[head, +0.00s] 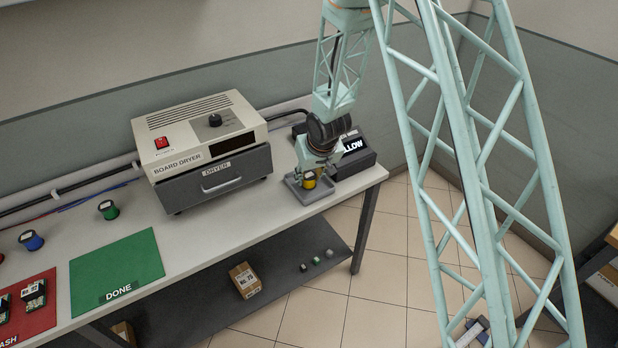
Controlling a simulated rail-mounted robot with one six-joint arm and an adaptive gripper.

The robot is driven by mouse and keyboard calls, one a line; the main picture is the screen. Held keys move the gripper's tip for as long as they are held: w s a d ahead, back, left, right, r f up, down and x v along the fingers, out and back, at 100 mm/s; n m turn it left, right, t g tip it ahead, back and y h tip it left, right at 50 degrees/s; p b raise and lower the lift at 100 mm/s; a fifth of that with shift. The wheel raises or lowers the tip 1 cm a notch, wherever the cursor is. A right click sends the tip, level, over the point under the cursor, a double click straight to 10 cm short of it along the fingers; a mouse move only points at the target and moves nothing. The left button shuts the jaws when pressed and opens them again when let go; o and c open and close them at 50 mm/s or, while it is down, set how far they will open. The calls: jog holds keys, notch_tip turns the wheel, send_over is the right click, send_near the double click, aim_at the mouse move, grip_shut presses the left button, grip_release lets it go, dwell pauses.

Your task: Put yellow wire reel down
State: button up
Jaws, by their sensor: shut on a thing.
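The yellow wire reel (309,184) is at the right end of the workbench, at or just above a small grey tray (318,196). My gripper (310,174) points down and is shut on the reel from above. The fingers partly cover the reel. I cannot tell whether the reel touches the tray floor.
A dark box with a partly hidden sign ending in "LLOW" (354,146) stands behind the tray. The board dryer (200,150) is to the left. Green (108,210) and blue (31,240) reels stand farther left, near a green DONE mat (117,268) and a red mat (40,318).

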jog(key=shift+f, duration=0.1)
jog(key=o, duration=0.9)
jog(key=shift+p+v, duration=2.2)
jog(key=shift+v, duration=3.9)
